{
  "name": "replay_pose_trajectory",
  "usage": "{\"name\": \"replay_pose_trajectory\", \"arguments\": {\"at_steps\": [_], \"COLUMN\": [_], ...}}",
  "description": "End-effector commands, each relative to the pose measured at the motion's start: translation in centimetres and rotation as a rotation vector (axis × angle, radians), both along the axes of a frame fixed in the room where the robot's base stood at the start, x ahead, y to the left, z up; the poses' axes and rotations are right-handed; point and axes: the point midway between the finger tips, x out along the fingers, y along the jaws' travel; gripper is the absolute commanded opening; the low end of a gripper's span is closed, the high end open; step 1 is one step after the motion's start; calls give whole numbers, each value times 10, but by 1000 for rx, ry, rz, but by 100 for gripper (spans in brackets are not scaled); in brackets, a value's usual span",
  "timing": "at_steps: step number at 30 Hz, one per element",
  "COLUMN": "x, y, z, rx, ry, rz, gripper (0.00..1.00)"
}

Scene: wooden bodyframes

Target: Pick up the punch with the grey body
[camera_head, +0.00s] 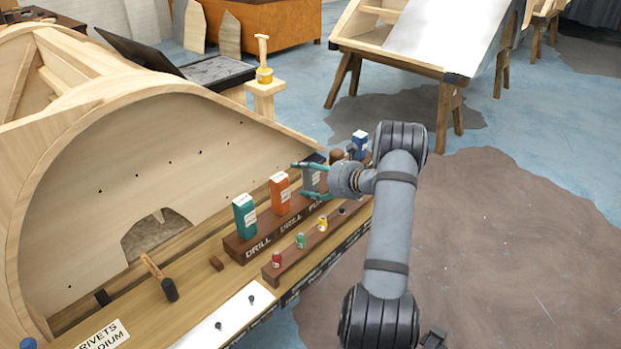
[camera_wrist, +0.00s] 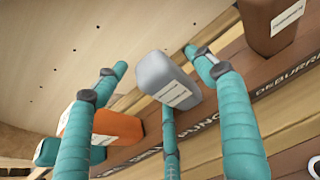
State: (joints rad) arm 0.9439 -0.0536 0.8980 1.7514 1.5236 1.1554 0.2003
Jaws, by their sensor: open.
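The punch with the grey body (camera_head: 312,178) stands in the dark wooden rack between an orange tool and my wrist. It also shows in the wrist view (camera_wrist: 162,72), with a white label on its side. My gripper (camera_head: 300,180) has teal fingers, open around the grey punch. In the wrist view, one finger is left of the punch, one is right of it, and a third is below. I see a gap between the punch and the side fingers; contact with the third finger I cannot tell.
An orange tool (camera_head: 280,194) and a teal tool (camera_head: 244,216) stand left of the punch. A brown tool (camera_wrist: 270,22) stands on its other side, and a blue one (camera_head: 360,141) farther back. Small coloured bits line a front strip (camera_head: 290,255). A hammer (camera_head: 160,276) lies left.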

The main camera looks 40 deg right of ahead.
Motion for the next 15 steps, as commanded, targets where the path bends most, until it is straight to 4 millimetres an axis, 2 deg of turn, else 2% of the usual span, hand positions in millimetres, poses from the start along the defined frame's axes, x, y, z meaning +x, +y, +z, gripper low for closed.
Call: {"name": "replay_pose_trajectory", "arguments": {"at_steps": [7, 15], "x": [1, 1], "y": [0, 0], "z": [-1, -1], "rx": [0, 0], "ry": [0, 0], "rz": [0, 0], "gripper": [69, 53]}}
